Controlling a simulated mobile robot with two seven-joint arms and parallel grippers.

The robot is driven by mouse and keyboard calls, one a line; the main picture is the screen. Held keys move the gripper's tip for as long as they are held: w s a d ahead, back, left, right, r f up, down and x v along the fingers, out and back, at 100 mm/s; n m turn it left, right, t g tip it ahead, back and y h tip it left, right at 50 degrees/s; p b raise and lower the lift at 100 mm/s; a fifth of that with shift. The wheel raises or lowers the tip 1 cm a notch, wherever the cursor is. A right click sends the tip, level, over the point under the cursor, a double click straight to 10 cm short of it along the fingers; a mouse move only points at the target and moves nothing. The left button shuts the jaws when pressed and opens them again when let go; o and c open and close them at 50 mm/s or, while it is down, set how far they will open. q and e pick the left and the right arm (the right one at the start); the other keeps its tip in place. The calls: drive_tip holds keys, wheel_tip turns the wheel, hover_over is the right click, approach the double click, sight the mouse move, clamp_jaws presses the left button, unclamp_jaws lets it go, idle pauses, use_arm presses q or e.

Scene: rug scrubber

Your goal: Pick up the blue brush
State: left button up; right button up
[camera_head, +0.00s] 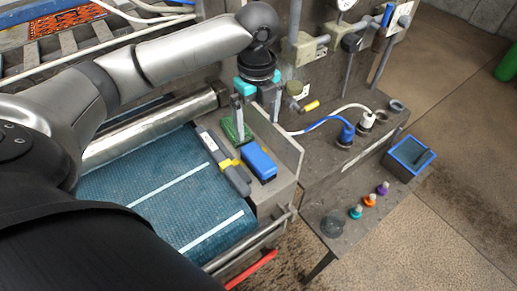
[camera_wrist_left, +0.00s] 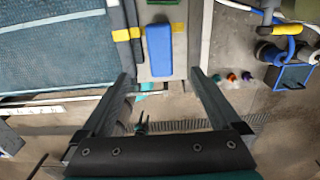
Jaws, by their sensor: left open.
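The blue brush (camera_head: 259,162) lies on the narrow grey ledge beside the blue belt, to the right of a grey tool with a yellow band (camera_head: 228,163). In the left wrist view the brush (camera_wrist_left: 159,48) appears upright in the picture, just beyond the fingertips and lined up with the gap between them. My left gripper (camera_head: 257,124) is open, pointing down near the far end of the brush, with nothing visible between its fingers. A green item (camera_head: 234,132) sits by its left finger in the head view. My right gripper is not in view.
A raised metal plate (camera_head: 285,140) stands right of the brush. The blue belt (camera_head: 165,195) and a steel roller (camera_head: 150,125) lie left.

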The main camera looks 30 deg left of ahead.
use_arm(q)
hover_over(258, 157)
wheel_tip(258, 157, down, 4)
drive_tip(key=shift+s+f+b, duration=0.1)
drive_tip(key=shift+b, duration=0.2)
wheel_tip(258, 157, down, 4)
drive_tip(key=shift+b, duration=0.35)
drive_tip(key=shift+f, duration=0.65)
drive_tip(key=f, duration=0.2)
drive_tip(key=f+b, duration=0.1)
drive_tip(key=f, duration=0.1)
drive_tip(key=shift+w+f, duration=0.2)
drive_tip(key=shift+f, duration=0.1)
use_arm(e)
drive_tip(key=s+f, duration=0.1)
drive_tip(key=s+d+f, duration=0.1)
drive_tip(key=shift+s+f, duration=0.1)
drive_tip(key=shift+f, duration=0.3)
use_arm(q)
drive_tip(key=shift+c, duration=0.4)
drive_tip(key=shift+r, duration=0.1)
drive_tip(key=c, duration=0.6)
clamp_jaws()
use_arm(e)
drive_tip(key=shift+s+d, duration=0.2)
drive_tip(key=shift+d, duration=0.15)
